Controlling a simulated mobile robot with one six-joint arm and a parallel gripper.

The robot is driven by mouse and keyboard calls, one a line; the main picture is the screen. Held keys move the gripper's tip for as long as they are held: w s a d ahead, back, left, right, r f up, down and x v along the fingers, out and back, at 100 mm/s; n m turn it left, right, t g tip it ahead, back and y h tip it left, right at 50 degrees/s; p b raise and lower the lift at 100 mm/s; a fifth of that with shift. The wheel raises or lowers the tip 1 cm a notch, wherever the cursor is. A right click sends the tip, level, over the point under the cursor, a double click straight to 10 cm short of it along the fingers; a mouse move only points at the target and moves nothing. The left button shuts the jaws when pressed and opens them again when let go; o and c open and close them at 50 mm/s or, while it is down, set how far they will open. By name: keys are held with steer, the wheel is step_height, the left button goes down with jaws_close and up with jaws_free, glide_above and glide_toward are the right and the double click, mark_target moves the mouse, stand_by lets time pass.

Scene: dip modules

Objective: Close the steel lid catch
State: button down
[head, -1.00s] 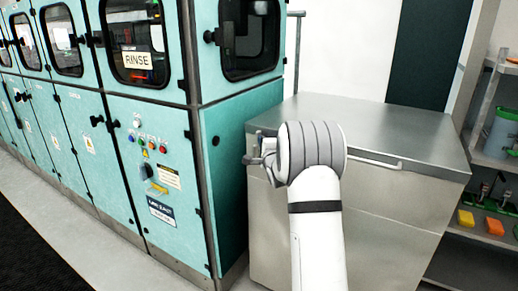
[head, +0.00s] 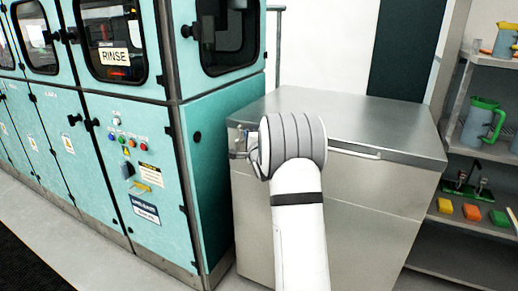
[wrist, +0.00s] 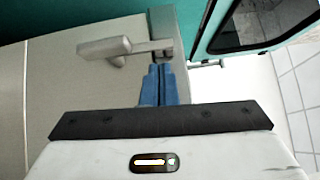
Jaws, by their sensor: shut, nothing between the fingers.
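The steel lid catch (wrist: 105,47) is a grey lever with a thick handle on a thin bar, in the upper middle of the wrist view. Its bar runs to a bracket at the lid edge of the steel chest (head: 340,215). My gripper (wrist: 160,68) has its blue fingers together and empty, with the tips right at the bar near the bracket. I cannot tell whether they touch it. In the head view my wrist hides most of the catch and the fingers, at the chest's upper left corner. The lid (head: 350,120) lies flat on the chest.
A teal machine cabinet (head: 190,140) stands close to the left of the chest. A lid handle bar (head: 355,153) runs along the front edge. A shelf (head: 455,225) with jugs and coloured blocks is at right. Floor is free at lower left.

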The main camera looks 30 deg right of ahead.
steer(key=s, duration=1.2)
steer(key=s+a+r+n+g+p, duration=0.3)
steer(key=s+a+n+g+p, duration=0.1)
steer(key=s+a, duration=0.15)
steer(key=s+a+r+n+g+p, duration=0.3)
steer(key=s+a+n+p, duration=0.1)
steer(key=s+a+n, duration=0.15)
steer(key=s+a+r+n+g+y+p, duration=0.1)
steer(key=s+a+n+g+p, duration=0.2)
steer(key=s, duration=0.9)
steer(key=s+a+r+n+g+y+p, duration=0.1)
steer(key=s+a+n+g+y+p, duration=0.1)
steer(key=s+a+n+g, duration=0.3)
steer(key=s+a+n+p, duration=0.1)
steer(key=s+a+n, duration=0.2)
steer(key=s+a, duration=0.2)
steer(key=shift+s+r+g, duration=0.15)
steer(key=shift+s+g, duration=0.25)
steer(key=shift+s, duration=0.6)
